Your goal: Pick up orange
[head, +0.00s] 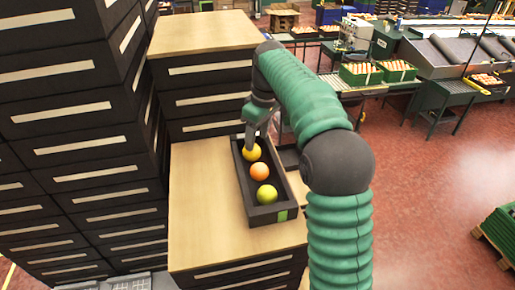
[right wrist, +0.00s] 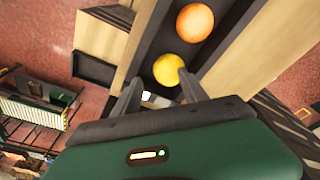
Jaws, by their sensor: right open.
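An orange fruit (head: 258,171) lies in the middle of a black tray (head: 283,213) on a wooden cabinet top. A yellow fruit (head: 251,152) lies beyond it and a yellow-green fruit (head: 266,194) nearer. My right gripper (head: 257,132) is over the tray's far end, open, by the yellow fruit. In the right wrist view, the open fingers of the right gripper (right wrist: 161,82) point toward the yellow fruit (right wrist: 169,69), one finger close to its side. The orange fruit (right wrist: 195,22) lies beyond the fingertips. The yellow-green fruit is out of that view. My left gripper is not in view.
Dark drawer cabinets (head: 80,120) stand at the left. A taller cabinet with a wooden top (head: 200,32) rises behind the tray. The wooden top (head: 205,210) left of the tray is bare. Green crates (head: 360,75) and conveyors are far off at the right.

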